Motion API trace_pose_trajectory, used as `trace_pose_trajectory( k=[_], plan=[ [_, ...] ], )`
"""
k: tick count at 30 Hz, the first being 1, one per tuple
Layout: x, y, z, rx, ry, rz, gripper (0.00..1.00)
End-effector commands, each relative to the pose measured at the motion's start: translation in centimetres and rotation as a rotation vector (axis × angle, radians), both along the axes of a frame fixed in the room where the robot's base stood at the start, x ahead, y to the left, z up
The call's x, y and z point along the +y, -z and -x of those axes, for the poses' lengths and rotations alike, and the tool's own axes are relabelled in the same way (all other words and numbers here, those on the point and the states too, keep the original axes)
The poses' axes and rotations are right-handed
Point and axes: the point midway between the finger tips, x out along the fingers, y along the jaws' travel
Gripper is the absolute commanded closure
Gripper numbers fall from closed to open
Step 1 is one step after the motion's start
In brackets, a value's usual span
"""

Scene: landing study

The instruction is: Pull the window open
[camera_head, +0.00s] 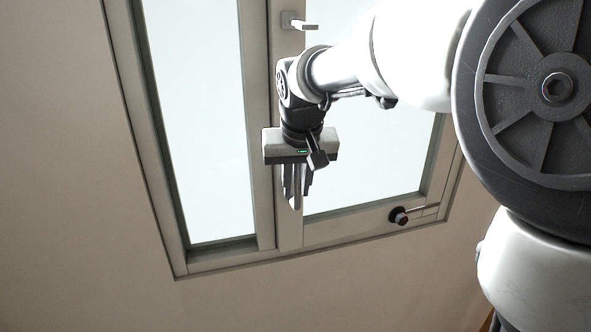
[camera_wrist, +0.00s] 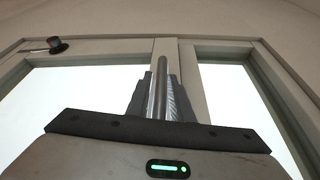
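The window (camera_head: 260,200) has a pale frame with two tall panes, split by a middle post; the frame also shows in the wrist view (camera_wrist: 110,48). One lever handle (camera_head: 303,24) sits high on the post and is free. My gripper (camera_head: 296,190) is lower down in front of the post. In the wrist view a slim grey bar, seemingly a second window handle (camera_wrist: 161,72), stands between my two fingers (camera_wrist: 161,105). The fingers lie close on both sides of it and look shut on it. Its base is hidden. Both panes look in line with the frame.
A dark round knob with a thin stay arm (camera_head: 399,215) is at the bottom right of the window; it also shows in the wrist view (camera_wrist: 55,45). Plain beige wall (camera_head: 70,180) surrounds the window. My arm covers much of the right pane.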

Motion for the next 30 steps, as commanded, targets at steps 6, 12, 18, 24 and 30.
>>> trace_pose_trajectory(
  k=[6,12,18,24,30],
  plan=[
    [0.0,0.3,-0.1,-0.001,0.0,0.0,0.8],
    [0.0,0.3,-0.1,0.0,0.0,0.0,0.95],
    [0.0,0.3,-0.1,0.0,0.0,0.0,1.0],
    [-0.2,0.3,0.4,-0.001,-0.011,0.0,1.0],
    [-1.0,0.4,3.2,-0.003,-0.063,-0.001,1.0]
  ],
)
